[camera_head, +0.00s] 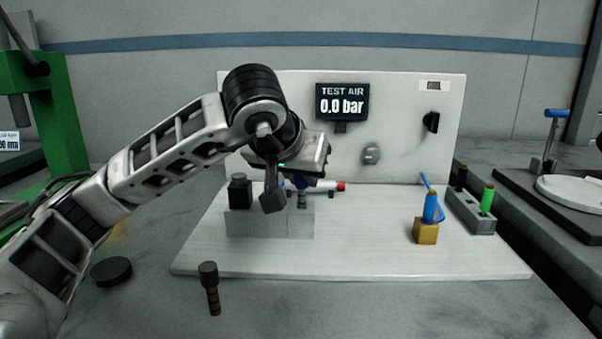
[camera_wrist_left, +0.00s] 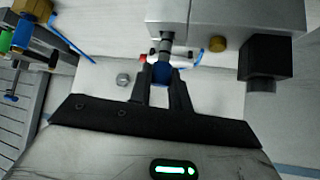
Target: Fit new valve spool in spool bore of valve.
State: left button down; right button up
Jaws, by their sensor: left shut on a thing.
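The grey valve block (camera_head: 268,223) stands on the white board, with a black part (camera_head: 240,192) on its left end. My left gripper (camera_head: 300,184) is above the block's right part, shut on the blue head of the new valve spool. In the left wrist view, the blue head of the new valve spool (camera_wrist_left: 161,73) sits between the two dark fingers of my left gripper (camera_wrist_left: 163,84). Its grey shaft points at the valve block (camera_wrist_left: 182,10). The bore's mouth is hidden, so I cannot tell how deep the shaft is. My right gripper is out of view.
A banded spool with a dark head (camera_head: 210,287) is on the table in front of the board. A black disc (camera_head: 111,271) lies to its left. A brass block (camera_head: 425,232) holds a blue tool; a grey rack (camera_head: 470,212) stands right. The board's front middle is clear.

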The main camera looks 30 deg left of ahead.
pick_arm(q)
jog(key=shift+f+b, duration=0.85)
jog(key=shift+f, duration=0.4)
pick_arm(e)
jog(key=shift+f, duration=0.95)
pick_arm(q)
jog(key=c, duration=1.2)
grip_release()
jog(key=shift+c, duration=0.2)
jog(key=shift+v, duration=0.8)
jog(key=p+v, duration=0.4)
jog(key=v, duration=1)
jog(key=shift+s, duration=0.15)
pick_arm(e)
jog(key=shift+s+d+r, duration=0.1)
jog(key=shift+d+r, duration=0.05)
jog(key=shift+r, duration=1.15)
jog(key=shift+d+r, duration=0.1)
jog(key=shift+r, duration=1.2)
